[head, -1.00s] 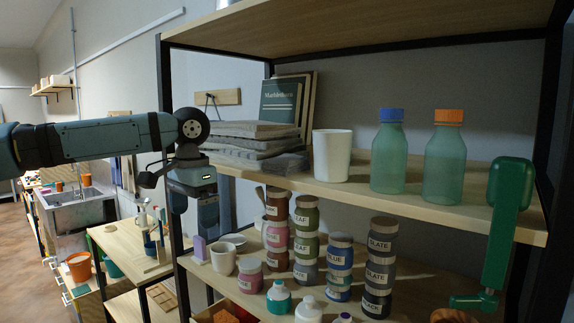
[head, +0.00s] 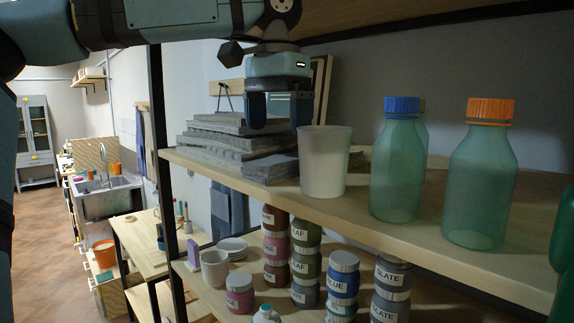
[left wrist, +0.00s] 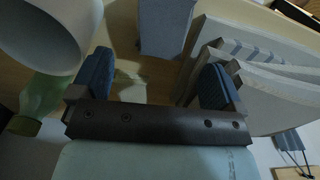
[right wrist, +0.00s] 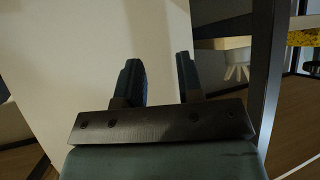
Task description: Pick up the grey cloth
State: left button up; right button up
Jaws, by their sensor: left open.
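The grey cloth (head: 270,168) looks like a dark grey folded piece on the upper shelf (head: 400,205). It lies between a stack of grey flat pieces (head: 215,140) and a white cup (head: 325,165). My left gripper (head: 278,112) is open and empty above it, fingers pointing down, close to the cup. In the left wrist view the cloth (left wrist: 166,28) seems to be the blue-grey piece beyond the open fingers (left wrist: 155,80), apart from them. My right gripper (right wrist: 160,78) shows only in its wrist view, fingers apart and empty, before a pale surface.
Green bottles with a blue cap (head: 398,160) and an orange cap (head: 480,175) stand right of the cup. A black shelf post (head: 162,190) is at the left. Labelled jars (head: 306,250) and a mug (head: 215,268) stand on the lower shelf.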

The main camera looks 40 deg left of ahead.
aim_at(273, 160)
pick_arm(q)
jog(key=f, duration=0.2)
jog(key=f+p, duration=0.1)
jog(key=f, duration=0.3)
jog(key=shift+s+a+f, duration=0.2)
jog(key=shift+s, duration=0.2)
jog(key=shift+w+f, duration=0.1)
jog(key=shift+f, duration=0.25)
jog(key=c, duration=1)
